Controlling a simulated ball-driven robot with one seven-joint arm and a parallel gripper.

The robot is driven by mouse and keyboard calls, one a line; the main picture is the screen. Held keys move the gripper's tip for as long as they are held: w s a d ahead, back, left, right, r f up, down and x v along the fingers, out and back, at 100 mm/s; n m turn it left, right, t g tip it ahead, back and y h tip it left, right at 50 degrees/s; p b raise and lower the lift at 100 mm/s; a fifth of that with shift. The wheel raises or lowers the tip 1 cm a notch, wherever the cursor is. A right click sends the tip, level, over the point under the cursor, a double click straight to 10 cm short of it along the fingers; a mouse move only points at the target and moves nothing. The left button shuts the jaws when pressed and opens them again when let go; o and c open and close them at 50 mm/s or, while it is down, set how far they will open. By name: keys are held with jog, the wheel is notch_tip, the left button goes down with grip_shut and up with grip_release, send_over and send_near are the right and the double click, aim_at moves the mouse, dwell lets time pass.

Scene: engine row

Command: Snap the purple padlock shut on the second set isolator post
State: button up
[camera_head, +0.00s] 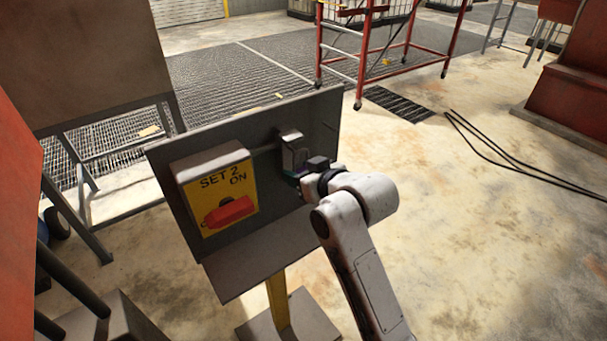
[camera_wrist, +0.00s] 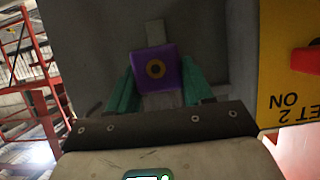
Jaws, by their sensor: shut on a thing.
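The purple padlock (camera_wrist: 155,69) sits between the teal fingers of my gripper (camera_wrist: 158,88) in the wrist view. In the head view my gripper (camera_head: 297,174) is at the right half of the SET 2 panel, just below a pale grey bracket-like post (camera_head: 293,150). My wrist hides most of the padlock there. I cannot tell whether the shackle is around the post.
The yellow SET 2 isolator box (camera_head: 217,188) with its red handle (camera_head: 229,212) is left of my gripper, its label reading ON. The grey panel (camera_head: 250,270) stands on a yellow post (camera_head: 279,302). A red wheeled frame (camera_head: 362,50) stands behind. Floor at right is open, with black cables (camera_head: 500,152).

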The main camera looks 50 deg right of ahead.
aim_at(297, 161)
jog(key=shift+w+d, duration=0.25)
jog(key=shift+w, duration=0.65)
jog(key=shift+w+d, duration=0.25)
jog(key=shift+w, duration=0.6)
jog(key=shift+w+f, duration=0.1)
jog(key=shift+w, duration=0.05)
jog(key=shift+r, duration=1.35)
jog(key=shift+f, duration=0.3)
jog(key=shift+f, duration=0.25)
jog(key=o, duration=1.2)
